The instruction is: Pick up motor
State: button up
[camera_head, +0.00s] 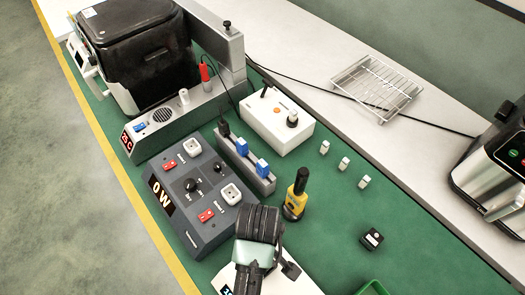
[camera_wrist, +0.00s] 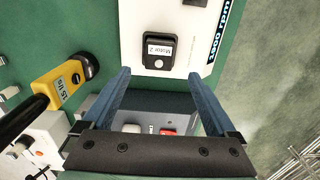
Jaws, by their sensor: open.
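A black block labelled "Motor 2" (camera_wrist: 158,50) sits on a white box (camera_wrist: 190,45) with an rpm display in the wrist view. My gripper (camera_wrist: 160,73) is open and empty, with its two blue-grey fingers apart. The block appears ahead of the fingertips, between their lines and not held. In the head view my arm covers much of the white box (camera_head: 300,283), and the labelled block cannot be made out there. A small black block (camera_head: 371,238) lies on the green mat at the right; I cannot tell what it is.
A dark control box with a "0 W" display (camera_head: 215,215) stands left of my arm. A yellow meter with a black top (camera_head: 295,200) stands close by. A fryer (camera_head: 135,50) is at the back left. Green mat is clear between the yellow meter and the small black block.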

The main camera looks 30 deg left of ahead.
notch_tip(320, 180, down, 2)
jog(key=shift+f, duration=0.1)
jog(key=f, duration=0.3)
jog(key=f+p, duration=0.1)
jog(key=shift+s+d+f, duration=0.1)
jog(key=shift+d+f, duration=0.15)
jog(key=shift+d, duration=0.1)
jog(key=shift+f, duration=0.55)
jog(key=shift+r, duration=0.1)
grip_shut()
